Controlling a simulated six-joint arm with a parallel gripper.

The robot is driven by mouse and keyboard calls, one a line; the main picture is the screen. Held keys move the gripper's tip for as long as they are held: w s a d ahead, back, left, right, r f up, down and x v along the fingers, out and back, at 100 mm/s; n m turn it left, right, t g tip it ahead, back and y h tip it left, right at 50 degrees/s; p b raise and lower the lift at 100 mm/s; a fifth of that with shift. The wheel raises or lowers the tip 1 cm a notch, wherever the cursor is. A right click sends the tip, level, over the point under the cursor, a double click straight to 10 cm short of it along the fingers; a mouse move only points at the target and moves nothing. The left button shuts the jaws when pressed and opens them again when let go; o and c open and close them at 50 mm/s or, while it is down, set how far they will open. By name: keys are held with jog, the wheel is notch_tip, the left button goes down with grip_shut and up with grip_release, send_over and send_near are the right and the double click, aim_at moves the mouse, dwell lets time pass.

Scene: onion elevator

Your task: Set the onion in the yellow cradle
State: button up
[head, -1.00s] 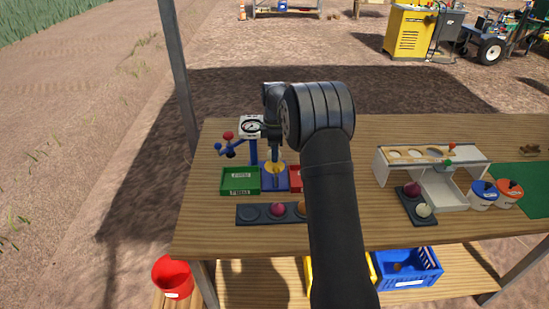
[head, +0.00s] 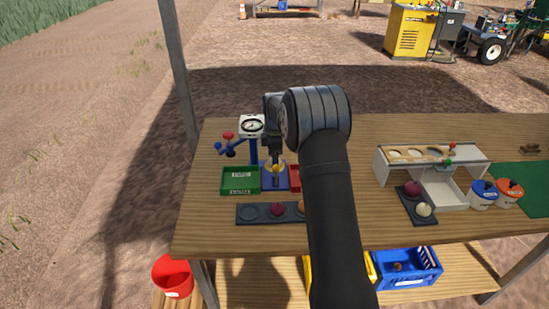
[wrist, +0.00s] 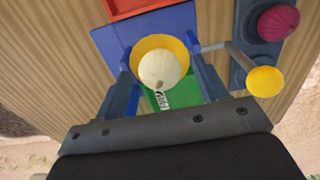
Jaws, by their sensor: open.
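A pale, whitish onion (wrist: 160,69) sits inside the yellow cradle (wrist: 146,49) in the wrist view, its stem end toward me. My gripper (wrist: 162,72) is open, with one finger on each side of the cradle and onion. I cannot tell whether the fingers touch either. In the head view, my gripper (head: 275,155) points down over the yellow cradle (head: 268,164) on the blue stand. The onion is hard to make out there.
A gauge (head: 252,125) and levers stand behind the cradle. A green tray (head: 240,180) lies left, a red tray (head: 295,178) right. A dark holder (head: 262,214) with a magenta onion (head: 278,210) is in front. A yellow knob (wrist: 265,81) is right of my fingers.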

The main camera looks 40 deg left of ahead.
notch_tip(320, 180, up, 12)
jog(key=shift+r, duration=0.15)
dwell(0.3)
jog(key=shift+f, duration=4.35)
